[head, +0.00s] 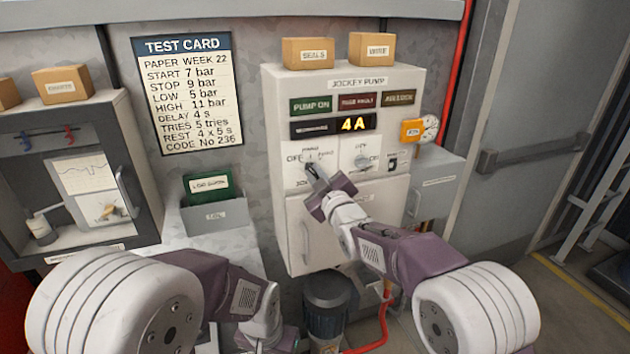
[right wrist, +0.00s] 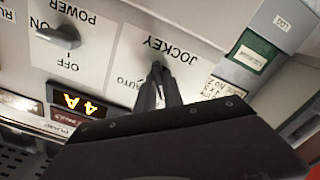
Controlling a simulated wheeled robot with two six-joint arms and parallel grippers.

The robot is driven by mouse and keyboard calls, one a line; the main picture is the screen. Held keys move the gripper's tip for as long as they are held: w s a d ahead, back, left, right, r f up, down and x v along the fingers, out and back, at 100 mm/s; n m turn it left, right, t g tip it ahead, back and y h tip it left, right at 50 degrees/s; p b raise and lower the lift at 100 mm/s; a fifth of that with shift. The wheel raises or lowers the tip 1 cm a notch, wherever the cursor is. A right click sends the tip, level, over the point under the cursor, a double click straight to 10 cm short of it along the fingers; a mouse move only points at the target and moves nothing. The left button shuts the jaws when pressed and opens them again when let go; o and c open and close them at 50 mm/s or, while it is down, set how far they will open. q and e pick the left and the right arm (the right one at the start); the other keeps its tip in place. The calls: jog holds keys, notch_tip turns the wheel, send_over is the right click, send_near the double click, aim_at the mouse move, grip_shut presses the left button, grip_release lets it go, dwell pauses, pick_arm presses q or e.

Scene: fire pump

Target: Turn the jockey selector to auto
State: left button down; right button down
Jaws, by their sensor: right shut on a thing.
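The jockey selector (head: 311,159) is a small grey knob on the white panel of the jockey pump cabinet (head: 290,98). Off, hand and auto labels surround it, partly hidden. My right gripper (head: 314,172) reaches it from below, its narrow dark fingers closed on the knob. In the right wrist view the fingertips (right wrist: 158,78) meet the selector (right wrist: 157,66) beside the inverted "JOCKEY" and "AUTO" lettering. The fingers hide most of the knob, so I cannot tell which position it points to. My left gripper (head: 270,340) is low at the bottom edge, its fingers not visible.
The power switch (head: 362,162) is right of the selector and also shows in the right wrist view (right wrist: 60,37). The display (head: 352,124) reads 4A. A log-book holder (head: 216,215) hangs left of the cabinet. Boxes (head: 308,53) stand on top. A test card (head: 188,95) is on the wall.

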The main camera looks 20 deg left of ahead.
jog(key=m+b, duration=0.2)
jog(key=m, duration=0.3)
jog(key=m+b, duration=0.2)
jog(key=m, duration=0.4)
jog(key=f+m+b, duration=0.1)
jog(key=m+b, duration=0.1)
jog(key=m, duration=0.3)
jog(key=shift+m, duration=0.7)
jog(key=c, duration=1.5)
grip_release()
jog(key=shift+r, duration=0.1)
jog(key=shift+o, duration=0.2)
jog(key=shift+r, duration=0.15)
jog(key=shift+s, duration=0.15)
